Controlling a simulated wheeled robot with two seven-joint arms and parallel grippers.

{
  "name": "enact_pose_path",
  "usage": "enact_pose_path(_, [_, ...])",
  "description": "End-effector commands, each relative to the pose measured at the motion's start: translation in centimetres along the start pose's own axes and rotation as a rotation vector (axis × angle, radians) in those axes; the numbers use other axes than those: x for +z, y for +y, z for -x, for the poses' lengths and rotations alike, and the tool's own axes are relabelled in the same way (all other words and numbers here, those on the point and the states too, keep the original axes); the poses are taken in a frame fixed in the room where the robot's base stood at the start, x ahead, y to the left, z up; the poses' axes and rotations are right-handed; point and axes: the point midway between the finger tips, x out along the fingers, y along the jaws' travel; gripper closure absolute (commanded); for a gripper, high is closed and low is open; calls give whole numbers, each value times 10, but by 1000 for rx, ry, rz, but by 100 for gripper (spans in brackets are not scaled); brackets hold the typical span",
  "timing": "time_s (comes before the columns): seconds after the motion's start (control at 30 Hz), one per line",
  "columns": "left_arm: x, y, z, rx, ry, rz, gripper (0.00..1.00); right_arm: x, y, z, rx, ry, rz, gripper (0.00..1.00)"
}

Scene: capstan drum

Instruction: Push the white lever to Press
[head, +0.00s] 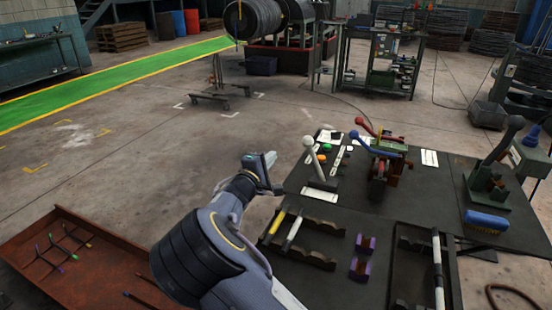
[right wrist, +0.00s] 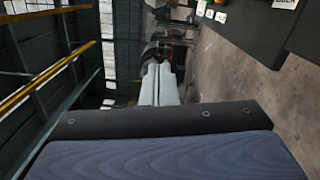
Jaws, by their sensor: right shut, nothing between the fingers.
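The white lever (head: 313,158) stands on the dark bench top (head: 435,182), with a round white knob at its upper end. It leans up and slightly left in the head view. White label plates lie around its base, their writing too small to read. My right gripper (head: 268,161) is left of the lever, apart from it, beyond the bench's left edge. Its fingers are shut and empty; they also show together in the right wrist view (right wrist: 158,85). The lever cannot be made out in the right wrist view. My left gripper is not in view.
Red and blue levers (head: 377,149) stand right of the white one. A dark lever (head: 500,142) stands on a green base farther right. A blue brush (head: 487,219), screwdriver-like tools and holders lie nearer. A rusty tray (head: 105,282) is at lower left. Open floor lies beyond the gripper.

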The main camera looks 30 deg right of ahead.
Motion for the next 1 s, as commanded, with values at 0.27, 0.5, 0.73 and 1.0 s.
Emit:
enact_pose_path(0.27, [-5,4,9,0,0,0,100,2,2,-62,0,-4,1,100])
enact_pose_path(0.5, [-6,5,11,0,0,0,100,24,0,-83,-2,-2,1,100])
enact_pose_path(0.73, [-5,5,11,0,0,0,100,39,0,-86,-2,0,0,100])
enact_pose_path(1.0, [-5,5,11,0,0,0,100,39,0,-86,-1,0,0,100])
